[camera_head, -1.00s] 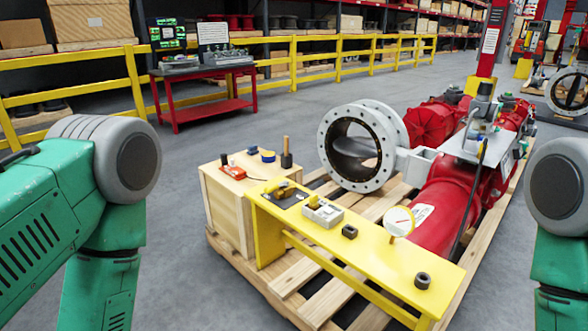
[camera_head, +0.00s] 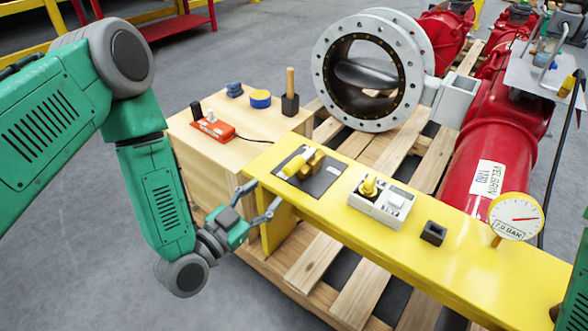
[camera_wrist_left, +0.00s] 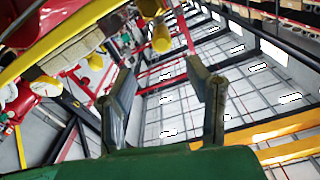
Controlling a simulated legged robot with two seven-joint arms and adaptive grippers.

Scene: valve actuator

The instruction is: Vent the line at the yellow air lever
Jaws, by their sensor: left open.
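A yellow lever-like fitting with a brass-coloured body (camera_head: 304,163) sits on a dark plate on the yellow bench (camera_head: 455,254). Beside it, a grey box (camera_head: 379,204) carries a yellow knob (camera_head: 369,187); I cannot tell for certain which is the air lever. A round gauge (camera_head: 516,217) marked bar stands further right. My left gripper (camera_head: 264,198) is open and empty, left of the bench's near left end and apart from both yellow parts. In the left wrist view its two fingers (camera_wrist_left: 160,75) are spread. My right gripper is out of view.
A wooden crate (camera_head: 200,162) behind carries an orange device (camera_head: 212,128), a blue-and-yellow roll and a wooden-handled tool. A black block (camera_head: 433,233) sits on the bench. A large flanged valve (camera_head: 318,82) and red actuator (camera_head: 478,150) stand beyond. Grey floor at lower left is clear.

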